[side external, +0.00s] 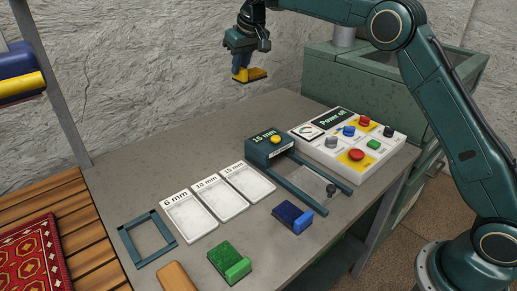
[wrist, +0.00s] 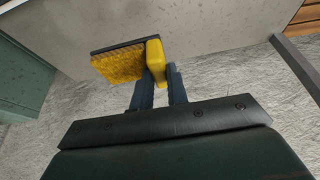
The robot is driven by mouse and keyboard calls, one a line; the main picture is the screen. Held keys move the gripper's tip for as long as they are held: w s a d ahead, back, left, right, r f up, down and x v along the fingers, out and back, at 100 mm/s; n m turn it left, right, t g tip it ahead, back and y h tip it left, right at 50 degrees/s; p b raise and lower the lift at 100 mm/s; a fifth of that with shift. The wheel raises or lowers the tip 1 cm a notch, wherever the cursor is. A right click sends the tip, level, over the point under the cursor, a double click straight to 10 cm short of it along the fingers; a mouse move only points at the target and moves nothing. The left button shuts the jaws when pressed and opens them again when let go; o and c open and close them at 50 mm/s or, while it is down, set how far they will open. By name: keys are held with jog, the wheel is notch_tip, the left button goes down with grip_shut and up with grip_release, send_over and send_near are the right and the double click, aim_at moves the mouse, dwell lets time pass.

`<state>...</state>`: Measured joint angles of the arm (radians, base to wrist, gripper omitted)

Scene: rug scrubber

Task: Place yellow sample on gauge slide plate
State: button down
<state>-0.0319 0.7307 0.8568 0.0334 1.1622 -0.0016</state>
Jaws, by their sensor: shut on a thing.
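The yellow sample (side external: 254,74) is a small block with a bristly yellow pad and a dark backing. My gripper (side external: 243,69) is shut on it and holds it in the air, well above the back of the table. In the wrist view the fingers (wrist: 160,85) grip the yellow handle end of the sample (wrist: 120,64), with its pad sticking out to the left. The gauge is a dark green box marked 15 mm (side external: 268,146) with a yellow button. Its slide plate (side external: 315,186) lies between two rails at the front right and looks empty, with a small dark knob at its end.
A blue sample (side external: 292,217) lies just in front of the gauge rails, and a green sample (side external: 230,262) lies nearer. Three white trays (side external: 219,198) are marked 6, 10 and 15 mm. A control panel (side external: 348,137) stands right of the gauge. An empty dark frame (side external: 148,240) lies left.

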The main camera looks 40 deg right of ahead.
jog(key=shift+f, duration=1.8)
notch_tip(320, 180, down, 16)
jog(key=shift+r, duration=0.1)
jog(key=shift+f, duration=2.1)
jog(key=shift+f, duration=0.15)
jog(key=c, duration=1.4)
grip_release()
